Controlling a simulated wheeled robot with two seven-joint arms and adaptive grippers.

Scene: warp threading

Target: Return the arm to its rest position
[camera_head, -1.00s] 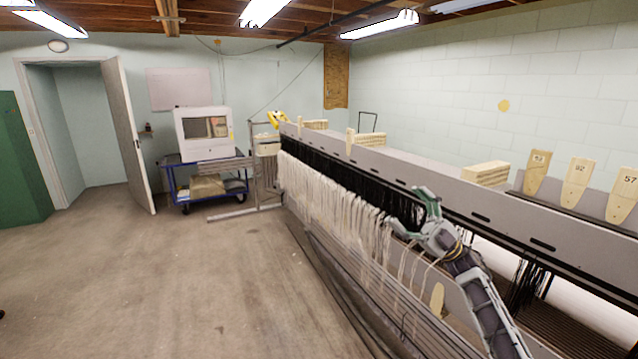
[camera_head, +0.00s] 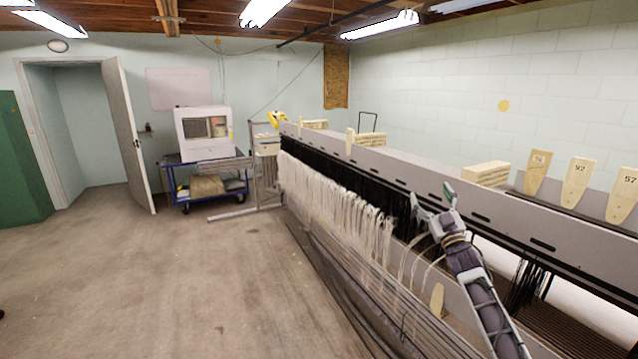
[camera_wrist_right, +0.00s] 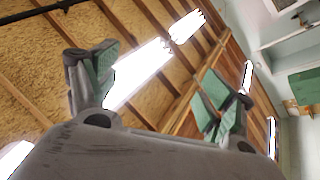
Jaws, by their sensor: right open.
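My right gripper (camera_head: 432,200) is in front of the grey loom frame in the head view, with its fingers pointing up and to the left. Its two fingers are spread apart with nothing between them. In the right wrist view the gripper (camera_wrist_right: 150,85) shows two green-padded fingers set wide apart against the ceiling. White warp threads (camera_head: 325,195) hang in a row along the loom to the left of the gripper. A few loose pale strands hang beside my right wrist. My left gripper does not show.
The long loom beam (camera_head: 400,174) runs from the back centre to the right edge. Numbered wooden pieces (camera_head: 577,182) stand on its far side. A blue cart (camera_head: 206,180) with a white machine (camera_head: 203,129) stands near the back wall. The floor (camera_head: 170,275) at left is clear.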

